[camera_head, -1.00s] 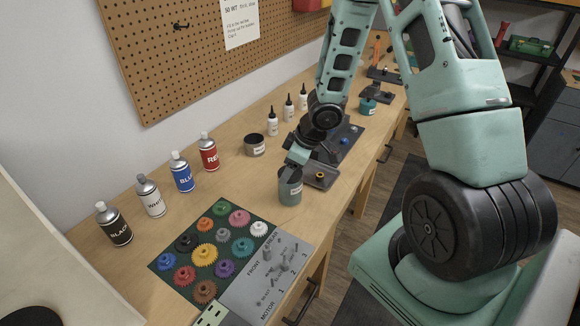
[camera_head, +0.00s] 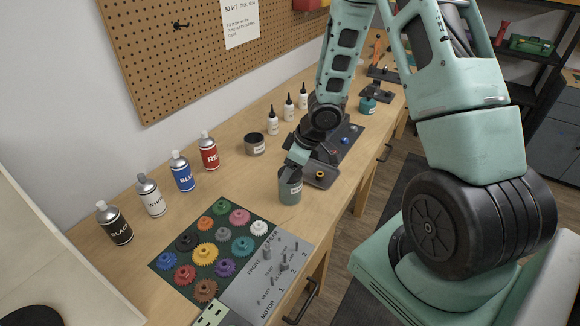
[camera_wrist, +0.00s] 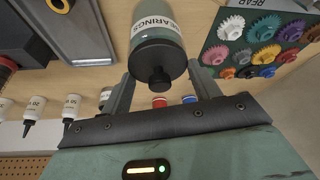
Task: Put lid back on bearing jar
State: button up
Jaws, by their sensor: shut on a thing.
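The bearing jar (camera_head: 290,187) is a teal cylinder standing upright near the front edge of the workbench. In the wrist view the jar (camera_wrist: 156,20) shows its BEARINGS label. The lid (camera_wrist: 158,56) is black with a round knob facing the wrist camera. My gripper (camera_wrist: 161,66) is shut on the lid, one finger on each side of its rim. The lid lines up with the jar's mouth; I cannot tell whether a thin gap is left. In the head view my gripper (camera_head: 293,165) is right above the jar and hides most of the lid.
A dark tray (camera_head: 321,178) with a yellow-ringed part lies close behind the jar. A gear mat (camera_head: 163,263) and a grey parts board (camera_head: 243,291) lie in front. A tin (camera_head: 255,143), dropper bottles (camera_head: 273,123) and paint bottles (camera_head: 182,171) stand toward the wall. Bare wood lies left of the jar.

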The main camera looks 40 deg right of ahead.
dwell(0.4)
jog(key=o, duration=1.3)
jog(key=shift+r+p, duration=3.55)
jog(key=shift+p, duration=0.45)
jog(key=shift+f, duration=0.1)
grip_shut()
